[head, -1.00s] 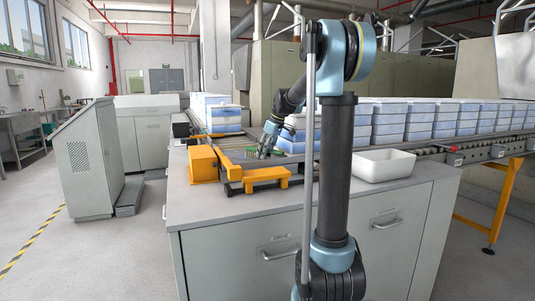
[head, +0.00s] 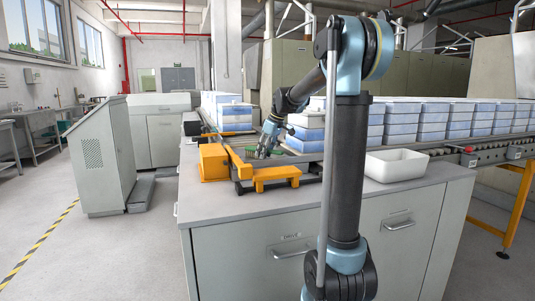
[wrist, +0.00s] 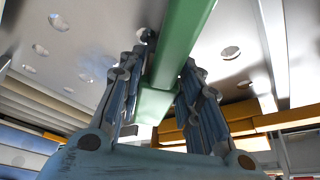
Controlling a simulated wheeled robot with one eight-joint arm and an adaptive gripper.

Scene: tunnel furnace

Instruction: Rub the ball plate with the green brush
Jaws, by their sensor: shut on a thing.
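The green brush (wrist: 176,50) runs between the fingers of my gripper (wrist: 165,68) in the wrist view, and the fingers are closed on it. A pale metal plate with round spots (wrist: 95,35), which looks like the ball plate, fills the upper part of that view, behind the brush. In the head view my gripper (head: 264,152) is low over the far side of the grey counter, by the orange fixture. A little green of the brush (head: 284,151) shows beside it. I cannot tell whether the bristles touch the plate.
An orange fixture (head: 268,177) and orange box (head: 213,162) stand on the counter (head: 225,206). An empty white tub (head: 396,165) is to the right. Stacked blue-white trays (head: 433,120) line the conveyor behind. The counter's front strip is clear.

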